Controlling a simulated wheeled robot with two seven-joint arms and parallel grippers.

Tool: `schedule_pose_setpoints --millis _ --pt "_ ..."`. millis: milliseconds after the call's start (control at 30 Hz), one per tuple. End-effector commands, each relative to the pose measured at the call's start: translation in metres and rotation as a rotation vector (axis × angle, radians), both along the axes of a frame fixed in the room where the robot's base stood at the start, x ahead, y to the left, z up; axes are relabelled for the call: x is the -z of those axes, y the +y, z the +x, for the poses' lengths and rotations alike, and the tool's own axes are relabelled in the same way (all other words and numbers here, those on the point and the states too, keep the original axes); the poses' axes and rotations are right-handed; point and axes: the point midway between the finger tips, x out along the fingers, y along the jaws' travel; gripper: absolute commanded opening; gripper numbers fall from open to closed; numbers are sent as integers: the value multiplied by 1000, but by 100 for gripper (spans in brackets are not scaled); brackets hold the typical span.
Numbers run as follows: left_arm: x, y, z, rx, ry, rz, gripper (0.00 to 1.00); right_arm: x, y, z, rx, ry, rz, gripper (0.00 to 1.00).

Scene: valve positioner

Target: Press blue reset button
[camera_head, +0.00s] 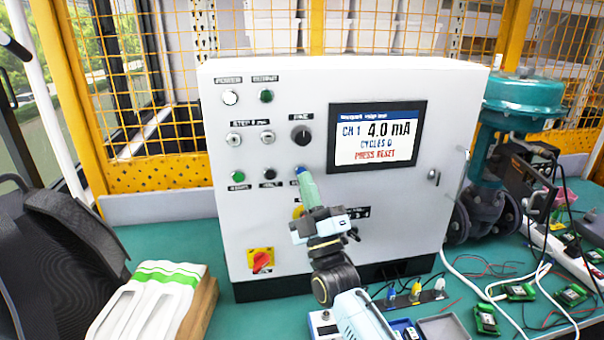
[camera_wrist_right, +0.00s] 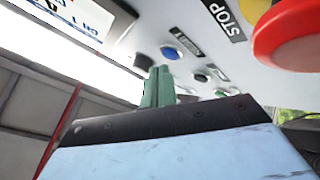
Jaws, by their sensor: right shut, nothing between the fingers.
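The blue reset button (camera_head: 298,171) is on the white panel's front, right of the black button in the lower row, and mostly hidden by my right gripper. My right gripper (camera_head: 306,178) is shut and empty, its green fingers pointing at the panel in front of that button. In the right wrist view the blue button (camera_wrist_right: 169,53) shows just beyond the green fingertips (camera_wrist_right: 158,72); I cannot tell whether they touch it. The panel screen (camera_head: 376,135) reads "CH 1 4.0 mA", "CYCLES 0" and "PRESS RESET". My left gripper is not in view.
A black knob (camera_head: 301,135) sits above the button. A red stop button (camera_wrist_right: 288,35) is close by in the wrist view. A teal valve (camera_head: 525,95) stands right of the panel. Cables and small boards lie at right.

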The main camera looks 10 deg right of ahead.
Motion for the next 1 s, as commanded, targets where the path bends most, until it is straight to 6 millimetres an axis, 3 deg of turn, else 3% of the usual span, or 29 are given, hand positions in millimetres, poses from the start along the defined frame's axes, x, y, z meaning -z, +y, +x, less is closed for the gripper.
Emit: schedule_pose_setpoints --millis 1000 --pt "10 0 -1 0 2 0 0 0 0 11 0 0 0 0"
